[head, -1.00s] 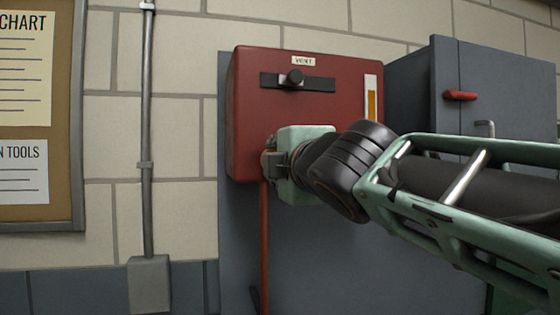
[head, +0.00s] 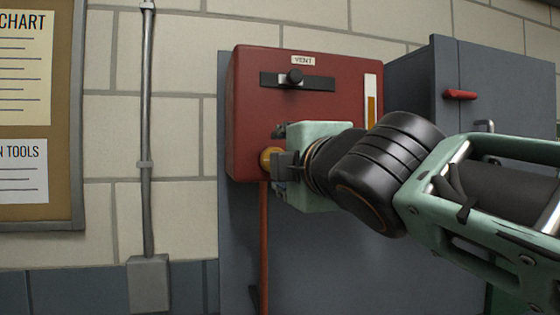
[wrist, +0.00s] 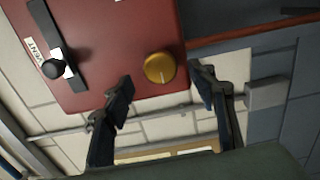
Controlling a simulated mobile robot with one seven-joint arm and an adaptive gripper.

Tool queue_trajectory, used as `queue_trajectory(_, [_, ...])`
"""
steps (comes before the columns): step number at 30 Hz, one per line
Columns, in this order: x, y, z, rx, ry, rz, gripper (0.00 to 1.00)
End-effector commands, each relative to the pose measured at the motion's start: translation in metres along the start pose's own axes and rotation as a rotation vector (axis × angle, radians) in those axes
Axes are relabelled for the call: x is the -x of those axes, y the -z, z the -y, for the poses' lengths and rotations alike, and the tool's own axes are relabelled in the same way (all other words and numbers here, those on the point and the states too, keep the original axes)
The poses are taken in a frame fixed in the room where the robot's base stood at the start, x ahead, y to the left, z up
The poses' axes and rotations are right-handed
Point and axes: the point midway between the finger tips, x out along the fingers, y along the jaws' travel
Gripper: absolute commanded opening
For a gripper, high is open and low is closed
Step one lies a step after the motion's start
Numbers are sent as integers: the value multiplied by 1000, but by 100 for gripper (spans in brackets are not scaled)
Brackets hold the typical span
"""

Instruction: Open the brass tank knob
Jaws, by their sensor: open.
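The brass knob (head: 270,159) is on the lower front of the red tank (head: 250,110), partly hidden by my gripper in the head view. In the wrist view the round brass knob (wrist: 160,67) shows whole, with a pale mark on its rim. My gripper (wrist: 165,92) is open, with one finger on each side of the knob's near side and gaps between the fingers and the knob. In the head view my gripper (head: 279,162) is just to the right of the knob.
A black slider knob (head: 295,77) sits on a dark track under a VENT label (head: 303,60). An amber gauge (head: 371,108) is at the tank's right. A grey cabinet (head: 500,80) with a red handle (head: 460,94) stands to the right. An orange pipe (head: 264,240) runs down below the tank.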

Motion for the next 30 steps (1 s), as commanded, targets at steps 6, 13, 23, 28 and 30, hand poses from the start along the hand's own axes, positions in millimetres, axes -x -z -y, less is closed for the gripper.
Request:
queue_trajectory(6, [40,0,-1,-2,-2,-2,52])
queue_trajectory(13, [68,0,0,-1,-1,-1,52])
queue_trajectory(23, [78,0,0,0,1,0,52])
queue_trajectory(28, [78,0,0,0,1,0,52])
queue_trajectory(30, [78,0,0,0,1,0,52])
